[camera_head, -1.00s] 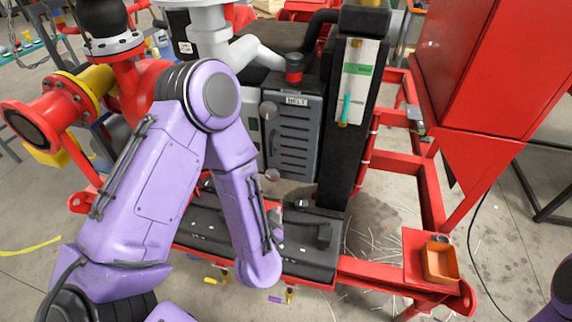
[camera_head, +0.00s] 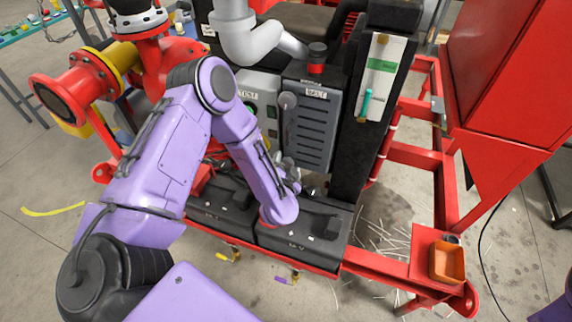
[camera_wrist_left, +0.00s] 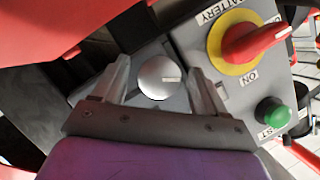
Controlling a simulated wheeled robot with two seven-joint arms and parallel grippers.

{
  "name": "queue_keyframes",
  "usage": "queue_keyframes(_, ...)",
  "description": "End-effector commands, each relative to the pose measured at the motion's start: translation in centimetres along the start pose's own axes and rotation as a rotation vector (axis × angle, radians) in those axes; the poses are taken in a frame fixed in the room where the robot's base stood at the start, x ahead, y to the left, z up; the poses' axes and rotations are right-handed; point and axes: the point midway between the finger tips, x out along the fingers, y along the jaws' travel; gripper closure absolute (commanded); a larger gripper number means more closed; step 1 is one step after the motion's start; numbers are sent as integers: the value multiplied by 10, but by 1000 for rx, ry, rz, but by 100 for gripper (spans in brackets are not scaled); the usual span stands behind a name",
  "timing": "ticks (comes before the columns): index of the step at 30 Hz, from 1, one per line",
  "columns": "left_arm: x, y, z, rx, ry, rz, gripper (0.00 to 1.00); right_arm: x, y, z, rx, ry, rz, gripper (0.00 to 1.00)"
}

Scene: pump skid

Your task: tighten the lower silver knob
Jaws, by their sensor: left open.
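A round silver knob (camera_wrist_left: 160,77) sits on a grey panel in the left wrist view, between the two fingers of my left gripper (camera_wrist_left: 158,80). The fingers are open, one on each side, and I see gaps between them and the knob. In the head view my left gripper (camera_head: 290,173) is at the lower front of the grey cabinet, where it and the arm hide most of the lower knob. The upper silver knob (camera_head: 288,100) shows clear above it on the cabinet edge. My right gripper is out of view.
Beside the knob in the left wrist view are a red battery switch (camera_wrist_left: 255,40) on a yellow disc and a green button (camera_wrist_left: 272,111). The BELT door (camera_head: 309,125) is right of the upper knob. An orange tray (camera_head: 447,263) sits on the red frame at right.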

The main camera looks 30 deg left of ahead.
Motion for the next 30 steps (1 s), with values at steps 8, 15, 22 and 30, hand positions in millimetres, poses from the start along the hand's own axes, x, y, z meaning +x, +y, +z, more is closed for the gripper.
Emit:
queue_keyframes(8, 0, 0, 0, -1, -1, -1, 79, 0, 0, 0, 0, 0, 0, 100)
queue_keyframes(15, -1, 0, 0, -9, -1, 3, 83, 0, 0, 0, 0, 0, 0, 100)
queue_keyframes(22, -1, -1, 0, -80, -1, 32, 83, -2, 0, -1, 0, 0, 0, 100)
queue_keyframes(30, 0, -3, 0, -275, -1, 111, 83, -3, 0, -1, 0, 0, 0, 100)
